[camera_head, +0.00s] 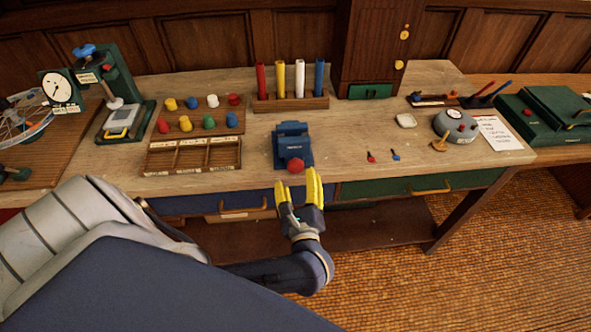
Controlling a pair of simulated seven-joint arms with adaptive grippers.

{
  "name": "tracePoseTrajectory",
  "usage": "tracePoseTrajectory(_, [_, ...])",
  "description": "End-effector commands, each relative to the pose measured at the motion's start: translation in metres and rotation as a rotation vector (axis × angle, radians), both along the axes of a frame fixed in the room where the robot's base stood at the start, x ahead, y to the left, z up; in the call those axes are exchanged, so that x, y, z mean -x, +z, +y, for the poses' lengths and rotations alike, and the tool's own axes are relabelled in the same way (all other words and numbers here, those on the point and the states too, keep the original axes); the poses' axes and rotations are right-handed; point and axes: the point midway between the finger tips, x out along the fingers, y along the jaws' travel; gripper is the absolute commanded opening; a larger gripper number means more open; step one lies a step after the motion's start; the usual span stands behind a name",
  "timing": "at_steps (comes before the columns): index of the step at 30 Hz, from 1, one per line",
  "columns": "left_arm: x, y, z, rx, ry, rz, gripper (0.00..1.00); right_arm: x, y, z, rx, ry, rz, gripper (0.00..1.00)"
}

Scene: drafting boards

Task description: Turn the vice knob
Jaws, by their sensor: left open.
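The blue vice (291,143) stands near the front edge of the wooden bench, in the middle of the view. Its red knob (295,165) faces the front edge. My left gripper (298,185), with yellow fingers, is just in front of and below the knob. Its fingers are apart and point up toward the vice, with nothing seen between them. I cannot tell whether a finger touches the knob. My right gripper is not in view.
A compartment tray (193,169) and a board of coloured knobs (200,123) stand left of the vice. A rack of coloured tubes (291,103) is behind it. Two small pieces, red (371,157) and blue (395,155), lie to the right, with bare bench around them.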

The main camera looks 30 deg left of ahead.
Motion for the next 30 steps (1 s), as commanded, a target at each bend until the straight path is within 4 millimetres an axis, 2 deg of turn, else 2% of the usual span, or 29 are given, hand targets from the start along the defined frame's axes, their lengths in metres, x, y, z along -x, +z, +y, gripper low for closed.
tracePoseTrajectory(6, [0.028, 0.000, -0.023, 0.002, 0.000, 0.003, 0.64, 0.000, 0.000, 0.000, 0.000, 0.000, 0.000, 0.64])
tracePoseTrajectory(12, [0.042, 0.000, -0.035, 0.000, 0.001, 0.000, 0.64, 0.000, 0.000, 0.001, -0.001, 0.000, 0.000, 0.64])
tracePoseTrajectory(27, [0.048, 0.001, -0.039, -0.003, 0.001, -0.002, 0.64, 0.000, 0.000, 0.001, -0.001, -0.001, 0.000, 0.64])
tracePoseTrajectory(30, [0.046, 0.001, -0.039, -0.038, 0.002, 0.003, 0.64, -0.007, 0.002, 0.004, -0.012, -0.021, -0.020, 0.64])
